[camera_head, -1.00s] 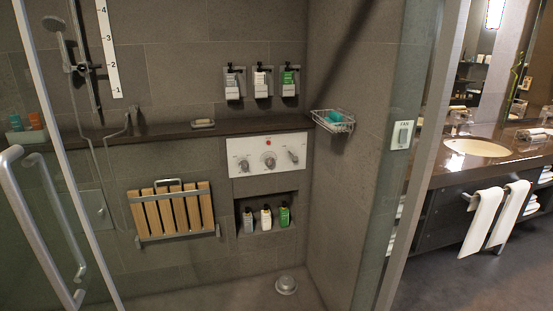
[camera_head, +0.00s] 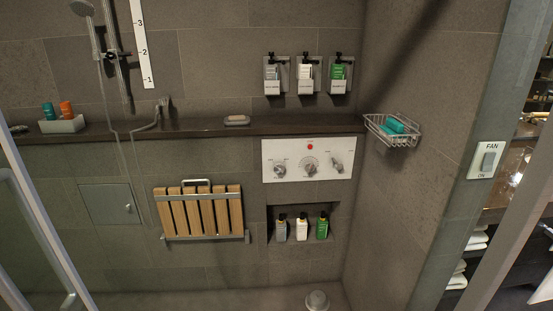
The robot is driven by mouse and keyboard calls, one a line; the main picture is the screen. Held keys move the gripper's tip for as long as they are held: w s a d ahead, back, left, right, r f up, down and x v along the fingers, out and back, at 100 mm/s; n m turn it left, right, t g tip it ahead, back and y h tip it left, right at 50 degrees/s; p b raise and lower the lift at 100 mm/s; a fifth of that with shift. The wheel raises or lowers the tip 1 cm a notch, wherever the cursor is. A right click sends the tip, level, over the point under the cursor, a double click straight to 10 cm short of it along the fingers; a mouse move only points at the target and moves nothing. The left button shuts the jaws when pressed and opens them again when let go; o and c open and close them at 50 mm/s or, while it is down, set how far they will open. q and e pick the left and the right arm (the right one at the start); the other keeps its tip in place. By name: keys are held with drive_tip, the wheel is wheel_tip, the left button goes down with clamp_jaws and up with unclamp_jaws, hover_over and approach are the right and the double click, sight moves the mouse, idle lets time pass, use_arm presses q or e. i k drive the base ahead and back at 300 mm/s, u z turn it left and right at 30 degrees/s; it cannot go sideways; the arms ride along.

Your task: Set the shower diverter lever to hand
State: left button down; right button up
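The white shower control panel (camera_head: 309,159) is on the back wall of the shower, below the dark ledge. It carries a left knob (camera_head: 280,169), a middle round dial (camera_head: 310,166) and, at its right end, a lever (camera_head: 337,163) that looks tilted. A red dot sits at the panel's top. The panel's lettering is too small to read, so I cannot tell which setting the lever is at. The hand shower (camera_head: 92,33) hangs on a rail at the upper left. Neither of my grippers is in view.
The glass door (camera_head: 38,235) with its handle is at the left. A folded wooden seat (camera_head: 200,211) and a niche with bottles (camera_head: 303,229) are below the ledge (camera_head: 205,129). A wire basket (camera_head: 394,131) juts from the right wall. A fan switch (camera_head: 488,160) is farther right.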

sight(338, 164)
drive_tip(key=u, duration=0.15)
drive_tip(key=i, duration=1.05)
drive_tip(key=z, duration=1)
drive_tip(key=i, duration=0.55)
drive_tip(key=z, duration=0.7)
